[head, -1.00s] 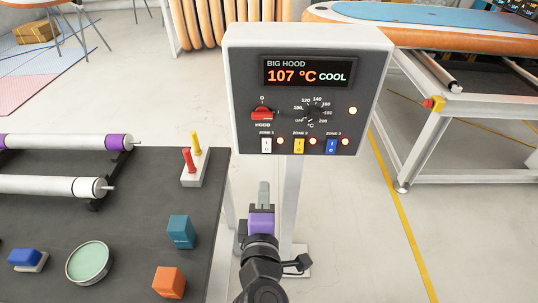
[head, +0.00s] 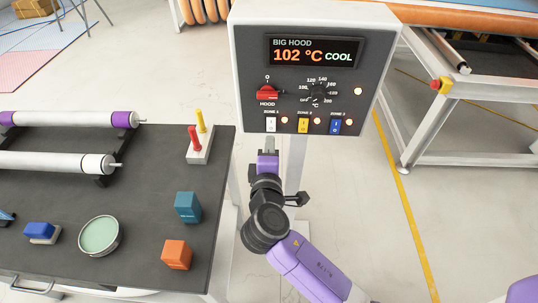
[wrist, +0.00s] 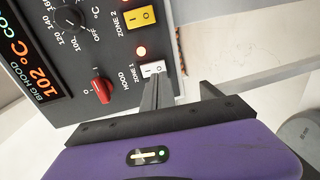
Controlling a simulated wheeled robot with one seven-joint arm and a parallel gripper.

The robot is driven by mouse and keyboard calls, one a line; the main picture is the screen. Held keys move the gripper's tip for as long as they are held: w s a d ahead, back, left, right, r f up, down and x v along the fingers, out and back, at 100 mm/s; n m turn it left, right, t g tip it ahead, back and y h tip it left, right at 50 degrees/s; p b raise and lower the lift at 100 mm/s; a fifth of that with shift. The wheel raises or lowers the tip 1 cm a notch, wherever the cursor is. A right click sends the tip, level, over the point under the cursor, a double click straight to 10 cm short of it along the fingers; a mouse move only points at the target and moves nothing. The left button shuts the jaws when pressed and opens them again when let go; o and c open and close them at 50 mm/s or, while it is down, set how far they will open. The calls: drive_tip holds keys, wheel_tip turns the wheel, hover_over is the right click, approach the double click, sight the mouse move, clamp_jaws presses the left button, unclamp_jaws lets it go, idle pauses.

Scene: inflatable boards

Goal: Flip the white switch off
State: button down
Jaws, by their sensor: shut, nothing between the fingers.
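The white switch (head: 271,125) is a small rocker labelled Zone 1, at the lower left of the grey control panel (head: 247,62). A lamp beside it is lit orange-red. The switch also shows in the wrist view (wrist: 152,69), marked with a line and a circle. My gripper (head: 268,150) is just below the panel's lower edge in the head view, under the white switch. In the wrist view its fingers (wrist: 158,90) are shut and empty, with the tips at the switch's lower edge. I cannot tell if they touch it.
A red hood knob (head: 267,93) and a black dial (head: 320,93) are above. A dark table (head: 140,200) with rollers and blocks stands at left.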

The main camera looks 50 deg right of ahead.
sight(271, 129)
drive_tip(key=shift+p+x, duration=0.35)
drive_tip(key=shift+x, duration=1.9)
drive_tip(key=shift+f, duration=0.15)
drive_tip(key=b, duration=0.2)
drive_tip(key=shift+w+d+f+b, duration=0.1)
drive_tip(key=shift+d+f+b, duration=0.05)
drive_tip(key=shift+f+b, duration=0.2)
drive_tip(key=shift+r+t+h+b, duration=0.2)
drive_tip(key=shift+t+h+b, duration=0.1)
drive_tip(key=shift+r+p, duration=0.25)
drive_tip(key=shift+p, duration=0.05)
drive_tip(key=shift+f, duration=0.1)
